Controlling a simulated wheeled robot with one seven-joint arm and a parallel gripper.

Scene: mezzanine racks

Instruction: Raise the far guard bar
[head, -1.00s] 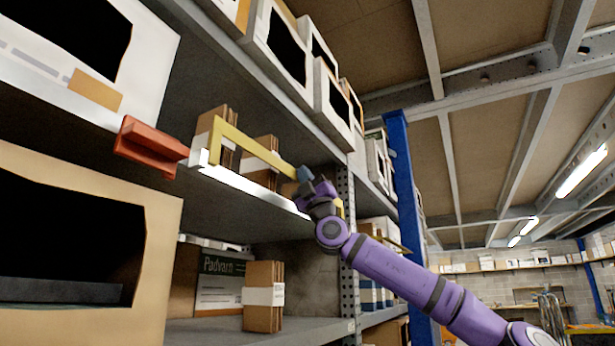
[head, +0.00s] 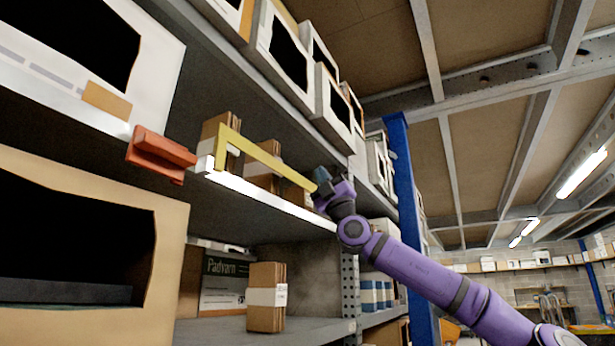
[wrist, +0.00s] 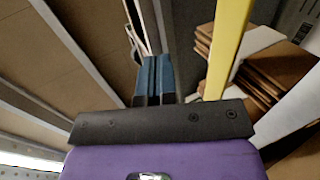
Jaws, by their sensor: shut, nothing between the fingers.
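The yellow guard bar (head: 262,158) stands along the front edge of the middle shelf in the head view. Its upright end is at the left, and its long rail runs toward my gripper at the right. My gripper (head: 321,177) is at the rail's right end; whether it touches the rail is unclear. In the wrist view, my gripper (wrist: 152,80) has its dark blue fingers together with nothing between them. The yellow bar (wrist: 229,45) passes to the right of the fingers there, beside them and not between them.
A red block (head: 160,155) sticks out at the shelf edge left of the bar. Brown cartons (head: 262,163) stand behind the bar. A blue rack post (head: 401,180) rises right of my gripper. The aisle at the right is open.

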